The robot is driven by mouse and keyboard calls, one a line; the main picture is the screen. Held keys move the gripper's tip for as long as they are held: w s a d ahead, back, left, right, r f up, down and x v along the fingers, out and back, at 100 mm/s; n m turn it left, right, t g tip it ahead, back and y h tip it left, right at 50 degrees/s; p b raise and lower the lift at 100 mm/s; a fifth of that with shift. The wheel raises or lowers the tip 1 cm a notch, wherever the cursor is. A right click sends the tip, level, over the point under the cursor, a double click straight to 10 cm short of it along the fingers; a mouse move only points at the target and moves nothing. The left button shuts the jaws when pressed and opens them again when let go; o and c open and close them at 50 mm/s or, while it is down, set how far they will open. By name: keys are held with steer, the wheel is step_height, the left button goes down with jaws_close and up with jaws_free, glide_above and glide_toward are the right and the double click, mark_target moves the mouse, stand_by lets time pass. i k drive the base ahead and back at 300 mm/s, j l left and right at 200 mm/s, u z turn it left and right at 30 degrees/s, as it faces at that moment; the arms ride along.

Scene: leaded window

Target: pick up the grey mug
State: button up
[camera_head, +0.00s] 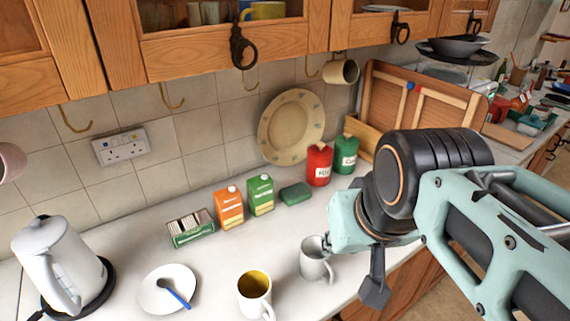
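A pale grey mug (314,260) stands upright on the white worktop, below the middle of the head view, with its handle toward the lower right. My gripper (364,272) is just right of the mug, pointing down at the counter. One dark finger shows, apart from the mug in the picture. Whether any part of the gripper touches the mug is unclear.
A white mug with a yellow inside (255,293) stands left of the grey mug. A saucer with a blue spoon (168,289) and a kettle (59,261) are farther left. Cartons (229,209), a red canister (319,165) and a plate (291,127) line the wall. Cupboards (210,45) hang above.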

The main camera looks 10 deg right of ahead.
mark_target(311, 269)
steer(key=l, duration=1.25)
steer(key=l+u, duration=0.2)
steer(key=u, duration=0.15)
steer(key=l+u, duration=0.35)
steer(key=j+z, duration=0.65)
steer(key=z, duration=0.2)
steer(key=k+l, duration=0.05)
